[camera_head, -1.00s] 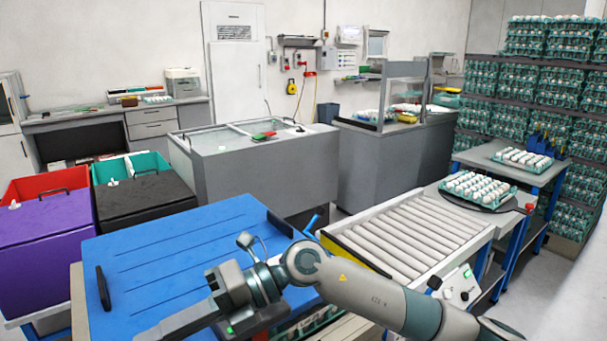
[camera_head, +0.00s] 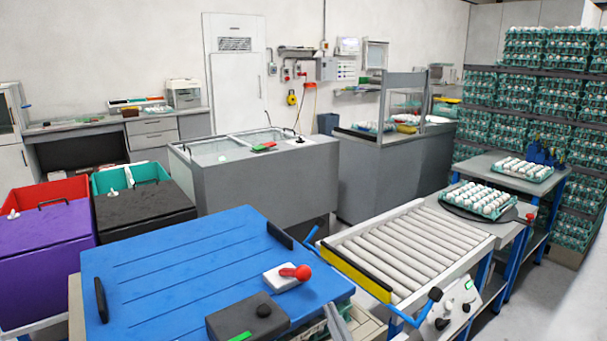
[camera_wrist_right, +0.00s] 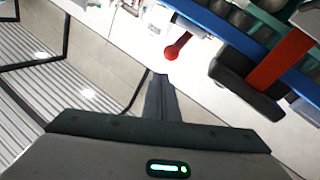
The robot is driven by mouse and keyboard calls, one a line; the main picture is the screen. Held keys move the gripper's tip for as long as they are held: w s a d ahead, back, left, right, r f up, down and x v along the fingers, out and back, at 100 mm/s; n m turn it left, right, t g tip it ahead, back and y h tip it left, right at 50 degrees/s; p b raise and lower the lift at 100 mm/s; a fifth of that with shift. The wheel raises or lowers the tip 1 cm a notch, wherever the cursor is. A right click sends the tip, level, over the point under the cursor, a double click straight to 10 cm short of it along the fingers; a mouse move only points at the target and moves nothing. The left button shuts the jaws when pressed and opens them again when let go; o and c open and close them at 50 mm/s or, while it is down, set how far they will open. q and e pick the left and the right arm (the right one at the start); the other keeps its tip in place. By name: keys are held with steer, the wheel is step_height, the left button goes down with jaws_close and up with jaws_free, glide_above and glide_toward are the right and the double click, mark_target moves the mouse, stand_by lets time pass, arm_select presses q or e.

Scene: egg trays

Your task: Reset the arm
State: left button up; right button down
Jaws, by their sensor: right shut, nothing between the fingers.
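A white box with a red knob (camera_head: 294,272) and a dark box (camera_head: 247,316) stand at the blue table's front right. A roller conveyor (camera_head: 405,245) is to the right, with an egg tray (camera_head: 480,212) beyond. A red-ended part (camera_wrist_right: 176,48) appears near the fingers in the wrist view.

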steer(key=s+d+f+m+g+h, duration=0.2)
steer(key=s+d+f+g, duration=0.3)
steer(key=f, duration=0.5)
steer(key=s+d+f+m+g+h, duration=0.25)
steer(key=s+d+f, duration=0.45)
steer(key=f, duration=0.4)
steer(key=s+d+f+g, duration=0.2)
steer(key=s+f+g, duration=0.25)
steer(key=s, duration=0.65)
steer(key=s+d+f+g, duration=0.3)
steer(key=s+f, duration=0.2)
steer(key=s, duration=0.6)
arm_select(q)
steer(key=shift+w+d+f+t, duration=0.1)
steer(key=shift+w+d+t, duration=0.5)
steer(key=shift+d, duration=0.25)
arm_select(e)
steer(key=w+a+f+t, duration=0.1)
steer(key=a+f, duration=0.1)
steer(key=f, duration=1.5)
steer(key=w+a+f+t, duration=0.2)
steer(key=a+f, duration=0.1)
steer(key=f, duration=1.4)
steer(key=shift+w+a+y, duration=0.25)
steer(key=shift+a+y, duration=0.1)
arm_select(q)
steer(key=shift+s+a, duration=0.1)
steer(key=shift+s, duration=0.05)
arm_select(e)
steer(key=shift+s, duration=0.15)
